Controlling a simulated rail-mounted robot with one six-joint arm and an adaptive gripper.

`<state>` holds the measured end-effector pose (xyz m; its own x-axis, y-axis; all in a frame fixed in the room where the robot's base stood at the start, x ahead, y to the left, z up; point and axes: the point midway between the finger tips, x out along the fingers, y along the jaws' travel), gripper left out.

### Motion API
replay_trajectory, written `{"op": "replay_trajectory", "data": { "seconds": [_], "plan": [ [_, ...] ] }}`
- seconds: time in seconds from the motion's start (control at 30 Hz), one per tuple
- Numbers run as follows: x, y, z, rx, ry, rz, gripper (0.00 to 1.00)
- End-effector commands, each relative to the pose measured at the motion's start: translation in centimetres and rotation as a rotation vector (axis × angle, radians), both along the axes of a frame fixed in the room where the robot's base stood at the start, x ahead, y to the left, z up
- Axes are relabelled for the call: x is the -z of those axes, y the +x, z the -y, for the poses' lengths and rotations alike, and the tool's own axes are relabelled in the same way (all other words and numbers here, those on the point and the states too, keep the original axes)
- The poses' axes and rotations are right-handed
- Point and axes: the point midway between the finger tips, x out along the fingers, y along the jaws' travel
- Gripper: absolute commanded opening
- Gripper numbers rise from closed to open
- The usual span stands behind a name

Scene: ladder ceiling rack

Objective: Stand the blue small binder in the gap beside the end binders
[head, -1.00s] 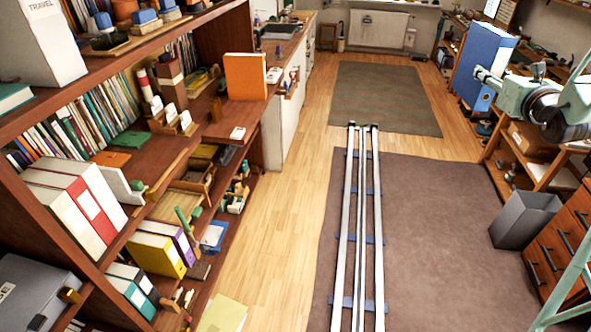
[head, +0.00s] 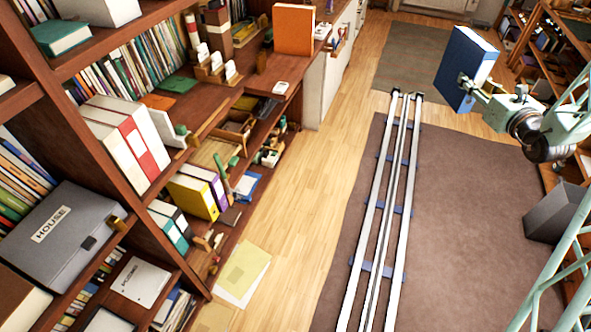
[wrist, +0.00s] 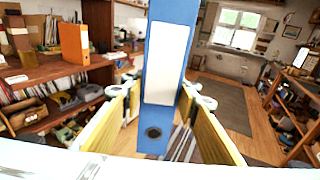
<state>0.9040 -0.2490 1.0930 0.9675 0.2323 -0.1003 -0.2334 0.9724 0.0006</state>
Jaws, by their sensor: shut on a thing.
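In the wrist view, the binder's blue spine (wrist: 168,60) with a white label and a dark finger hole stands between the yellow-padded fingers of my gripper (wrist: 160,103). White binders (head: 118,140), one with a red spine, stand on the left shelf. Yellow and purple binders (head: 195,195) and teal-and-white binders (head: 168,228) stand lower. I cannot tell which are the end binders.
An orange binder (head: 294,30) stands on the wooden ledge further back. A grey box labelled HOUSE (head: 60,240) lies on the left shelf. Papers (head: 243,272) lie on the floor by the shelf. The wooden floor between shelf and rails (head: 383,215) is mostly clear.

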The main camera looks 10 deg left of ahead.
Motion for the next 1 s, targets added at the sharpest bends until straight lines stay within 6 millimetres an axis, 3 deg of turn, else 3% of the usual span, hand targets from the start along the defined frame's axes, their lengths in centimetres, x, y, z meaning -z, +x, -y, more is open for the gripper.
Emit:
{"op": "replay_trajectory", "data": {
  "seconds": [0.5,1.0],
  "plan": [
    [8.9,1.2,-10.2,-0.192,0.001,0.000,0.13],
    [17.7,-0.2,-20.9,-0.382,0.002,-0.001,0.13]
  ]
}}
